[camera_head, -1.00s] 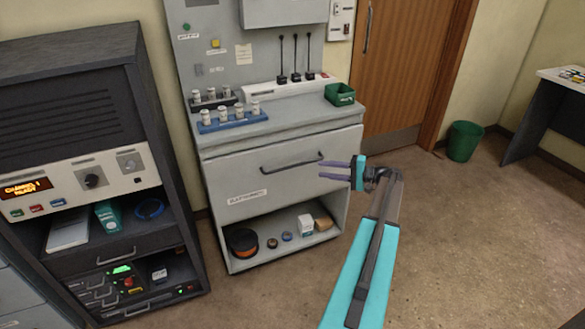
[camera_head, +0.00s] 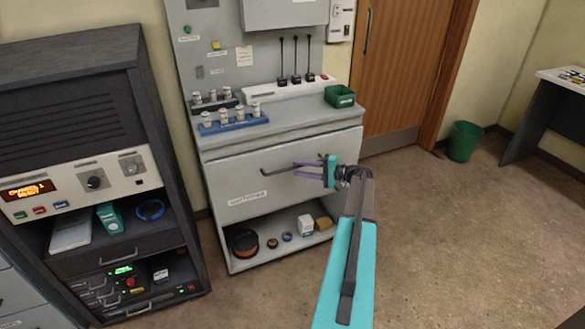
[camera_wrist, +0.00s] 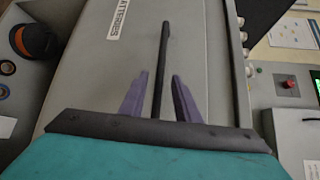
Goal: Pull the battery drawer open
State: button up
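The battery drawer (camera_head: 225,185) is the grey front of the cabinet under the worktop, and it looks shut. Its label reads "BATTERIES" in the wrist view (camera_wrist: 118,20). The dark bar handle (camera_head: 275,171) runs across the drawer front; its right part is hidden behind my gripper in the head view. My gripper (camera_head: 294,169) is at the handle's right part, with its purple fingers pointing left. In the wrist view the handle (camera_wrist: 162,60) runs between the two spread fingers (camera_wrist: 160,82), with a gap on each side. The gripper is open and holds nothing.
A dark equipment rack (camera_head: 85,100) stands at left.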

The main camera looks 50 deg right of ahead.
aim_at(295, 168)
jog(key=shift+x, duration=1.65)
grip_shut()
jog(key=shift+a, duration=0.15)
jog(key=shift+s, duration=0.1)
